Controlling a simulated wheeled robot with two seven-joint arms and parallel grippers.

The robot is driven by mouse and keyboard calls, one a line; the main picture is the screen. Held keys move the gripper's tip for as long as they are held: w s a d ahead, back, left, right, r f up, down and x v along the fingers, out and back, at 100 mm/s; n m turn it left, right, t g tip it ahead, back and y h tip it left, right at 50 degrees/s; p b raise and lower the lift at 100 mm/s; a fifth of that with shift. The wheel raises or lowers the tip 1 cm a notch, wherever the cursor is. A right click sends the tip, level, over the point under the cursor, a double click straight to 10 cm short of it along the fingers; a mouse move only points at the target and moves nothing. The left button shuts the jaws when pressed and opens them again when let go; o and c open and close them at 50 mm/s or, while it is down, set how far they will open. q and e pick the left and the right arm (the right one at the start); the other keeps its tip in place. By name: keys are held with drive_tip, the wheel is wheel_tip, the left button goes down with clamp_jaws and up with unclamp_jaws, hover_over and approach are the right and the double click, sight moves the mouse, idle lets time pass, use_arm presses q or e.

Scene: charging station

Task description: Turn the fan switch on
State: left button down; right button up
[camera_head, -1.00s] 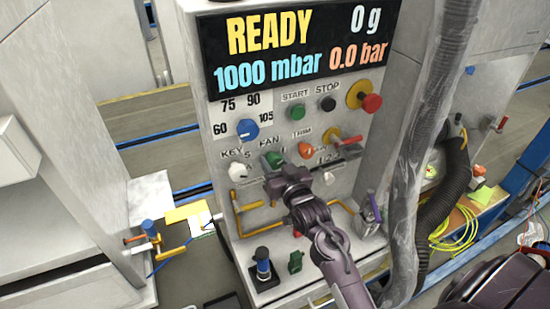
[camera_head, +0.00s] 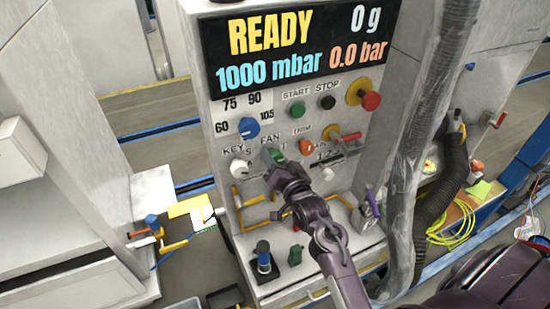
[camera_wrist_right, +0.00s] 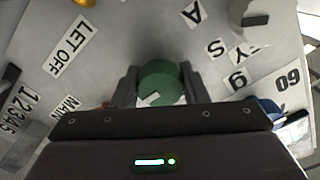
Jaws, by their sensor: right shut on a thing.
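The green FAN switch (camera_head: 274,155) is on the grey panel below the round pressure dial, between the KEY knob and the orange TRIM knob. My right gripper (camera_head: 277,166) reaches it from the lower right and partly hides it and the labels below. In the right wrist view, the round green switch (camera_wrist_right: 160,78) with a white mark sits between the two fingers of my right gripper (camera_wrist_right: 160,88), which are closed around its sides. My left gripper is not in view.
The white KEY knob (camera_head: 240,169) is left of the gripper and the orange TRIM knob (camera_head: 305,146) is right. Yellow rails (camera_head: 239,205) stick out below. A blue-topped stick (camera_head: 263,258) stands on the ledge. A grey hose (camera_head: 421,150) hangs at the right.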

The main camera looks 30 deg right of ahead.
drive_tip(key=o, duration=1)
drive_tip(key=shift+c, duration=0.2)
drive_tip(key=shift+s+f, duration=0.1)
drive_tip(key=shift+s, duration=0.4)
drive_tip(key=s+b, duration=0.2)
drive_tip(key=s, duration=0.4)
drive_tip(key=shift+s+a+b, duration=0.25)
drive_tip(key=shift+s+b, duration=0.1)
drive_tip(key=shift+s, duration=0.05)
